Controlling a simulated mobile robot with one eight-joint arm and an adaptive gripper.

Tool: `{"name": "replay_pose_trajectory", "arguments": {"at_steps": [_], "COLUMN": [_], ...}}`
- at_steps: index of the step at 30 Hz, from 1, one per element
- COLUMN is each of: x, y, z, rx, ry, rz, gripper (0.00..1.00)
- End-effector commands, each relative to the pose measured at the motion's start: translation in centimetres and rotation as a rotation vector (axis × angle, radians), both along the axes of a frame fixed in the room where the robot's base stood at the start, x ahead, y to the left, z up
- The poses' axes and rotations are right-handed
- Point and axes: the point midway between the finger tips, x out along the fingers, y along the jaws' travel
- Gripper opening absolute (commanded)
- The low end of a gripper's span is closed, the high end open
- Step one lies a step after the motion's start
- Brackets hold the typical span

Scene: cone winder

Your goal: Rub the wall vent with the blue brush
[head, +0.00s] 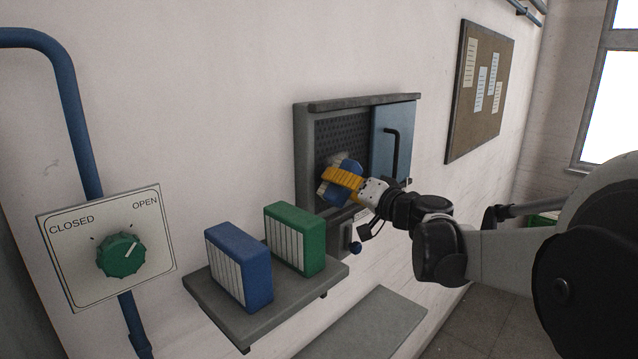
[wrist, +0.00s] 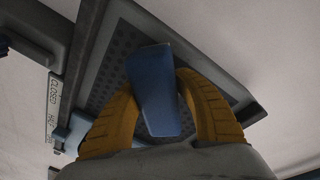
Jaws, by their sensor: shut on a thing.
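The wall vent (head: 335,133) is a dark perforated panel in a grey frame on the wall. It also fills the background of the wrist view (wrist: 120,68). My gripper (head: 343,181), with yellow fingers, is shut on the blue brush (head: 346,167) in front of the vent's lower part. In the wrist view the brush's blue body (wrist: 155,90) stands between both fingers and points toward the perforated panel. Its bristle side is mostly hidden, and I cannot tell whether it touches the panel. A pale smudge shows on the panel beside the brush.
A blue sliding panel (head: 385,140) with a black handle covers the vent's right side. A shelf (head: 225,307) holds a blue block (head: 240,265) and a green block (head: 297,238). A green dial (head: 121,255) and corkboard (head: 480,90) are on the wall.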

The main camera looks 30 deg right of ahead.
Motion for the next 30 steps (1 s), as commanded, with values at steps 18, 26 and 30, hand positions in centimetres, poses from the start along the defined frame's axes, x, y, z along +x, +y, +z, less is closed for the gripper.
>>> {"name": "replay_pose_trajectory", "arguments": {"at_steps": [18,26,30], "x": [1.2,1.6,1.7], "y": [0.4,0.6,0.4], "z": [0.0,0.0,0.0], "rx": [0.000,0.000,0.000], "ry": [0.000,0.000,-0.001], "rz": [0.000,0.000,-0.001], "gripper": [0.00,0.00,0.00]}}
